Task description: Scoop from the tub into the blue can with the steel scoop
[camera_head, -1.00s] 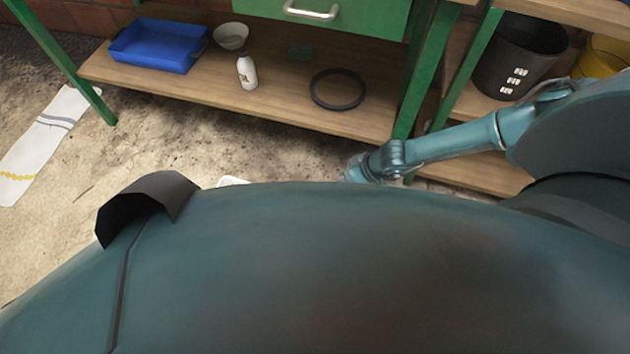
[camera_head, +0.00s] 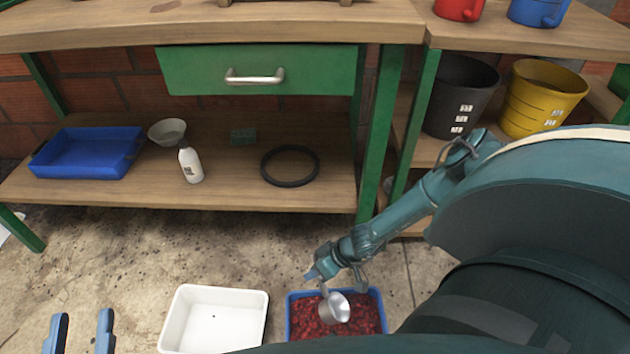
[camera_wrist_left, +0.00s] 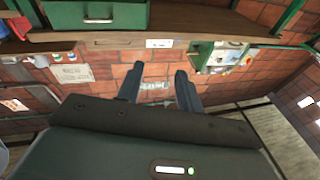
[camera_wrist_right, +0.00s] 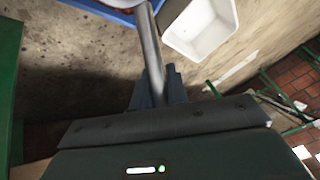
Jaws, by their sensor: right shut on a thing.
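The steel scoop (camera_head: 335,308) is held in my right gripper (camera_head: 318,275). Its bowl shows over the blue tub (camera_head: 289,318), which holds red berries (camera_head: 363,316); I cannot tell whether the bowl touches them. In the right wrist view, the scoop handle (camera_wrist_right: 151,50) runs up from between the shut fingers. The blue can (camera_head: 538,12) stands on the right bench top, cut by the frame's upper edge, far above and behind the tub. My left gripper (camera_head: 80,333) is open and empty at the lower left; its spread fingers also show in the left wrist view (camera_wrist_left: 161,85).
An empty white tub (camera_head: 265,310) stands left of the blue tub. A red can (camera_head: 458,9) is beside the blue can. Black (camera_head: 462,95) and yellow (camera_head: 543,98) buckets sit on the shelf below. The bench (camera_head: 300,28) with its green drawer (camera_head: 200,72) stands behind the tubs.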

